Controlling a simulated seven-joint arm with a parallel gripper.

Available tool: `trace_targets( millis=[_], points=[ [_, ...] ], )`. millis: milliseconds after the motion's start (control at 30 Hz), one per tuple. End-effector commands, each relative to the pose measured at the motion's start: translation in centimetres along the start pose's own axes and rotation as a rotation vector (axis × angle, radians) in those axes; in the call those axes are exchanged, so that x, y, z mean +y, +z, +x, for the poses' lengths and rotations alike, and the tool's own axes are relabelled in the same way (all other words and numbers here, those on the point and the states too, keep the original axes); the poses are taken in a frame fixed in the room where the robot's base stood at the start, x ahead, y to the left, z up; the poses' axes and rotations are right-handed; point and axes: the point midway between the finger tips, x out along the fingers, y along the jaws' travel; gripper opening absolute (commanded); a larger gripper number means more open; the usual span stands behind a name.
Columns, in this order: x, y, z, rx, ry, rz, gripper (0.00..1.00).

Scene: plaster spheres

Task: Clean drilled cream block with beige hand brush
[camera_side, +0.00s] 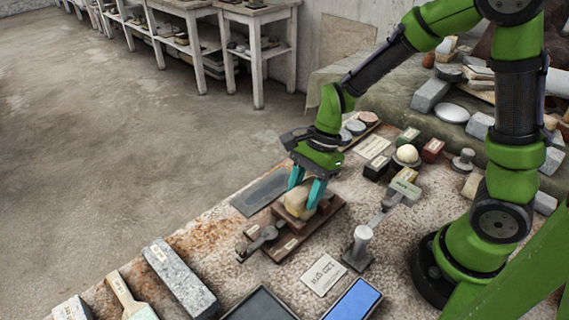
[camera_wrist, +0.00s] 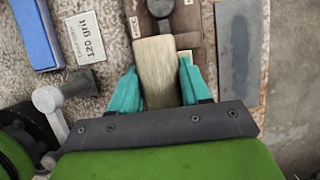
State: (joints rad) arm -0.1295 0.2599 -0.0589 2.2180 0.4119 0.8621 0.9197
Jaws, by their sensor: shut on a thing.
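My gripper (camera_side: 307,190) is shut, its teal fingers on either side of a beige, streaky, block-shaped thing that looks like the beige hand brush (camera_side: 297,198). In the wrist view the brush (camera_wrist: 157,70) lies between the fingertips (camera_wrist: 156,88), long side pointing away from the wrist. It is over the brown wooden fixture (camera_side: 328,213), which has a dark clamp knob (camera_wrist: 159,8). The drilled cream block is not clearly seen; the brush and fingers hide what lies directly below, and I cannot tell whether they touch.
A grey flat slab (camera_side: 262,192) lies beside the fixture. A grey post on a foot (camera_side: 360,248), a 120 grit card (camera_side: 323,273) and a blue pad (camera_side: 354,301) stand in front. Several small labelled blocks and a pale sphere (camera_side: 407,153) are behind. A long stone bar (camera_side: 180,278) lies at left.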

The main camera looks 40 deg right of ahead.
Motion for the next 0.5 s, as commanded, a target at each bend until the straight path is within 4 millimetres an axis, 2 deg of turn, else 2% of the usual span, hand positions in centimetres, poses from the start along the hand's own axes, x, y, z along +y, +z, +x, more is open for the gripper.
trace_targets(
  millis=[200,500],
  points=[
    [-0.03,0.8,0.42,0.0,-0.001,-0.001,0.22],
    [-0.03,0.4,0.31,0.0,-0.001,0.0,0.22]
  ],
)
